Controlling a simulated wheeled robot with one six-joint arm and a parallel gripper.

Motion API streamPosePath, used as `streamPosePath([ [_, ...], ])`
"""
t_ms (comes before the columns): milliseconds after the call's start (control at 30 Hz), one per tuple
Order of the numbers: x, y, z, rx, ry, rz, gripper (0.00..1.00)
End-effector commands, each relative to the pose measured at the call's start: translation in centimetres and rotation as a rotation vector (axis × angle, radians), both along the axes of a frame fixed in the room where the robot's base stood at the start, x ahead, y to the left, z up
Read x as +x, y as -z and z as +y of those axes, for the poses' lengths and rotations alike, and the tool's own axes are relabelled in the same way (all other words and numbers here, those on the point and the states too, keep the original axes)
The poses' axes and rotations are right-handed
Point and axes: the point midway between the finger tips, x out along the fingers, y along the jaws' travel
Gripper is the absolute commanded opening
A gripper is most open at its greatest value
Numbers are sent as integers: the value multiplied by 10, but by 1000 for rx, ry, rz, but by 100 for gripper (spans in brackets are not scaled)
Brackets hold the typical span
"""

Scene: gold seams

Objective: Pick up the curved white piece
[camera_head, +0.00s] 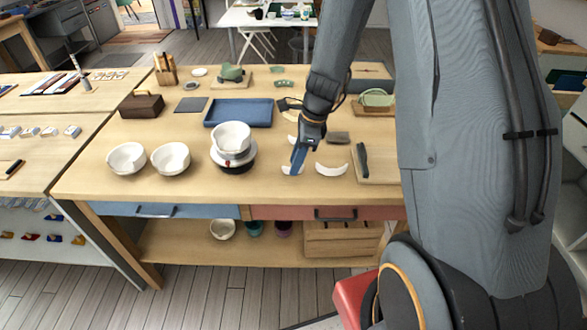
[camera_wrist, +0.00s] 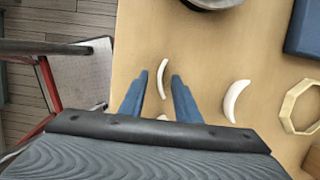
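Several curved white pieces lie on the wooden table. One curved white piece (camera_wrist: 162,78) lies between and just ahead of my gripper's blue fingertips in the wrist view; in the head view its end (camera_head: 287,170) shows beside the fingers. My gripper (camera_wrist: 159,76) is open, with a gap to the piece on each side; it points down in the head view (camera_head: 296,168). A second curved white piece (camera_wrist: 236,100) lies farther back. A third (camera_head: 331,169) lies right of my gripper in the head view, mostly hidden by the gripper in the wrist view.
A stack of white bowls on a dark base (camera_head: 232,145) stands left of my gripper. Two white bowls (camera_head: 127,158) (camera_head: 171,158) stand farther left. A blue tray (camera_head: 238,113) and an octagonal ring (camera_wrist: 300,106) lie behind. A board with a dark tool (camera_head: 362,160) lies at right.

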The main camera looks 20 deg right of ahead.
Motion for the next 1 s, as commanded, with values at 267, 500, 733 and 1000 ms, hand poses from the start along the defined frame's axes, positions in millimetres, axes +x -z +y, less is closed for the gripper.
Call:
streamPosePath([
  [267,1,12,3,0,-1,-1,30],
  [500,1,11,3,0,-1,-1,9],
  [733,1,11,3,0,-1,-1,0],
  [1000,1,7,3,0,0,-1,0],
])
